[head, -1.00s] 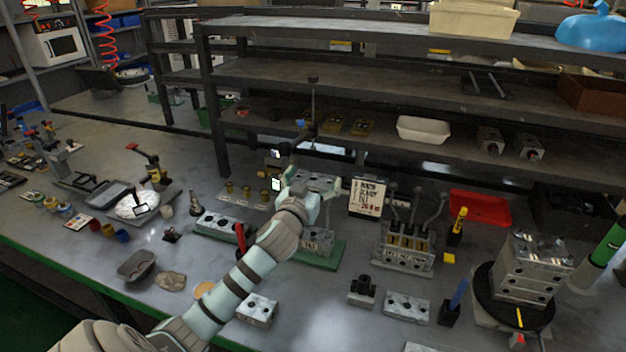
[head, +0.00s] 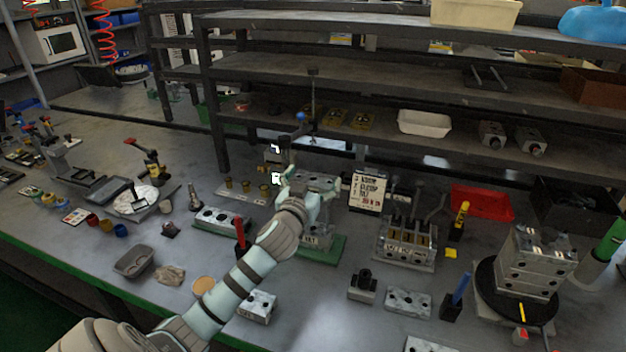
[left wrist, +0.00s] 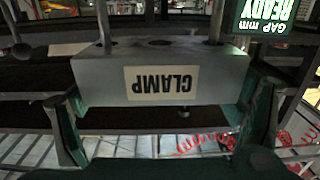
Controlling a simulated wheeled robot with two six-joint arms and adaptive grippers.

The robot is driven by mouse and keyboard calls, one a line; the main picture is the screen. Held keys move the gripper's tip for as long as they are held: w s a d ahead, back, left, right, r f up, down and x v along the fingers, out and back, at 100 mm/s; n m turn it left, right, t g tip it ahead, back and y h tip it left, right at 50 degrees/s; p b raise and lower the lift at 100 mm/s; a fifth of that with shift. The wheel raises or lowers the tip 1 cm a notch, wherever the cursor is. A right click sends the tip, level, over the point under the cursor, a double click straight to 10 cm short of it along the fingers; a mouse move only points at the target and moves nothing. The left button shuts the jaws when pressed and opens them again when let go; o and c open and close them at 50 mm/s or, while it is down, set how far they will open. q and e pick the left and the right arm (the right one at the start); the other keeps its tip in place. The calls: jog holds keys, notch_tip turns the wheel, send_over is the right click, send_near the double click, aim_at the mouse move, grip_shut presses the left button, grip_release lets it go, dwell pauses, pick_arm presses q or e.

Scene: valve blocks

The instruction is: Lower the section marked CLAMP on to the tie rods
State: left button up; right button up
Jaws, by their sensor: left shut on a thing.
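The grey CLAMP section (left wrist: 160,83) sits between the two green fingers of my left gripper (left wrist: 160,125), which is shut on it. Its label appears upside down in the left wrist view. Two tie rods, one at the left (left wrist: 104,22) and one at the right (left wrist: 215,22), meet holes in its face. How deep they go in is unclear. In the head view my left gripper (head: 305,197) is over the green base plate (head: 322,252) at the bench's middle. My arm partly hides the stack there. My right gripper is not in view.
A lit READY gap display (left wrist: 266,16) is close beside the held section. A card stand (head: 367,191) and a lever valve block (head: 406,243) stand to the right. A stacked block on a black turntable (head: 487,295) is farther right. Shelves (head: 350,75) rise behind.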

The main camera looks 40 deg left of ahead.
aim_at(314, 228)
pick_arm(q)
jog(key=shift+f+b, duration=5.35)
jog(key=shift+f, duration=0.9)
jog(key=o, duration=1.4)
jog(key=shift+s, duration=0.1)
jog(key=v, duration=1.2)
